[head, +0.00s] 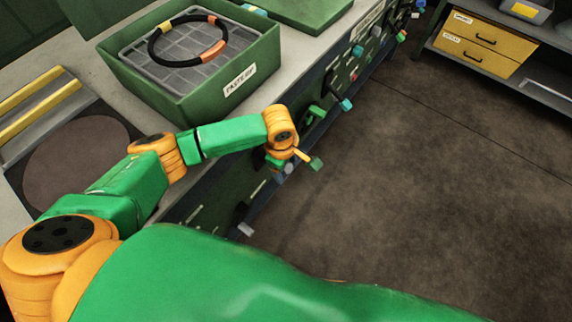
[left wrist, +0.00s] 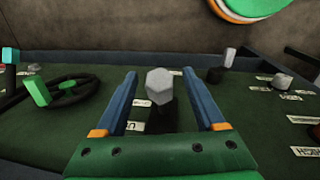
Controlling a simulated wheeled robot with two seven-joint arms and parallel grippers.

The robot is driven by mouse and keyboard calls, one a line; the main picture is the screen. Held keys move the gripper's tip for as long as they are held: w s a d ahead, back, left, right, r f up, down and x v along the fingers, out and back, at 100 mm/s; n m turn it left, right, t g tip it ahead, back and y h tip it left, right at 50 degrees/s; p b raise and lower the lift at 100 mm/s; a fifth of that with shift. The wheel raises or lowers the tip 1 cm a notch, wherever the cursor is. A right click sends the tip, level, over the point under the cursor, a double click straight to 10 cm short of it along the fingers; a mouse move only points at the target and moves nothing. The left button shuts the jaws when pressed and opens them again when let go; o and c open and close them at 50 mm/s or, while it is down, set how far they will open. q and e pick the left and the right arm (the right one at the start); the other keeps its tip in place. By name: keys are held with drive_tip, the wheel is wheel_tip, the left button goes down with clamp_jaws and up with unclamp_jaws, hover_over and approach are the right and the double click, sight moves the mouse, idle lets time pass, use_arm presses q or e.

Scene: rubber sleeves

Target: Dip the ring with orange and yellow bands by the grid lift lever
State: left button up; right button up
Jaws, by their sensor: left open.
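The black ring with orange and yellow bands (head: 163,59) lies flat on a grey grid (head: 140,52) inside a green tank (head: 218,90) in the head view. My left gripper (head: 283,160) is low at the front panel below the tank. In the left wrist view my left gripper (left wrist: 160,76) is open. Its two blue fingers stand on either side of a grey knobbed lever (left wrist: 160,86), with gaps between. The lever's label is mostly hidden, so I cannot tell if it is the grid lift lever. My right gripper is not in view.
The green front panel (left wrist: 50,130) carries several labelled controls. A black handwheel with a green handle (left wrist: 68,92) is left of the gripper, and grey knobs (left wrist: 282,82) are to the right. Yellow drawers (head: 478,43) stand across open floor (head: 430,190).

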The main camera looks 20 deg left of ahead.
use_arm(q)
clamp_jaws()
idle(1.3)
